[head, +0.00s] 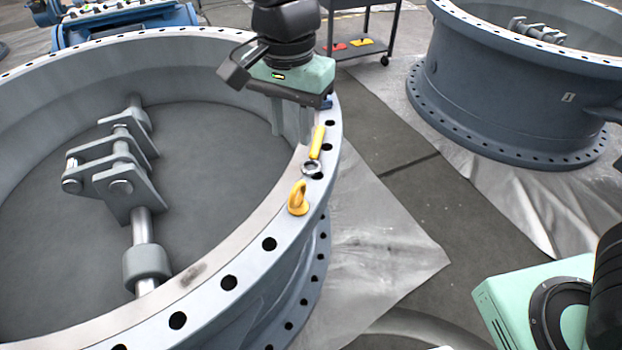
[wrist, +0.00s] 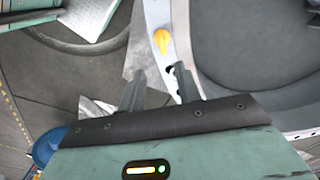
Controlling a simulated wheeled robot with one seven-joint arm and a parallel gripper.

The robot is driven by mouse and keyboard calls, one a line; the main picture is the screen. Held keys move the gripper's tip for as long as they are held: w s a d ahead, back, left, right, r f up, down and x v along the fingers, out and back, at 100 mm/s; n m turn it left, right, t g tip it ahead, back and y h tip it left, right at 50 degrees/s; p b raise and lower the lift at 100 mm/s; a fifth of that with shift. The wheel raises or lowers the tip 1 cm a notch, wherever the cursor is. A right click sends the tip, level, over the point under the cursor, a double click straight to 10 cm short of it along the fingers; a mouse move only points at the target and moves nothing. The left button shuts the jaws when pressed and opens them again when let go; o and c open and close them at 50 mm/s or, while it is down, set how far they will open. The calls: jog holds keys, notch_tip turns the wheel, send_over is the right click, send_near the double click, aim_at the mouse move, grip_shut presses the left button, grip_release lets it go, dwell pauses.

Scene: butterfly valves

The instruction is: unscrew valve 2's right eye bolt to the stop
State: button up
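A large grey valve body (head: 270,244) fills the left of the head view; its number is not visible. A yellow eye bolt (head: 298,198) stands upright on its drilled top flange, at the right side. It also shows in the wrist view (wrist: 161,41), beyond the fingertips. A tool with a yellow handle (head: 317,142) and a silver ring end (head: 312,168) lies on the flange behind the eye bolt. My gripper (head: 291,137) is over the flange farther back, fingers pointing down and apart. In the wrist view, the fingers (wrist: 160,92) have nothing between them that they grip.
Another valve (head: 510,95), marked 1, stands at the back right. A black cart (head: 362,45) with red and yellow items is behind my arm. Blue machinery (head: 130,22) stands at the back left. Silver sheeting (head: 375,245) and bare floor lie between the valves.

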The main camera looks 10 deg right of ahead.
aim_at(295, 187)
jog(key=f+b, duration=0.1)
jog(key=f, duration=1)
jog(key=f+b, duration=0.1)
jog(key=f, duration=0.5)
jog(key=shift+w+f+b, duration=0.25)
jog(key=shift+f+b, duration=0.05)
jog(key=shift+b, duration=0.05)
grip_shut()
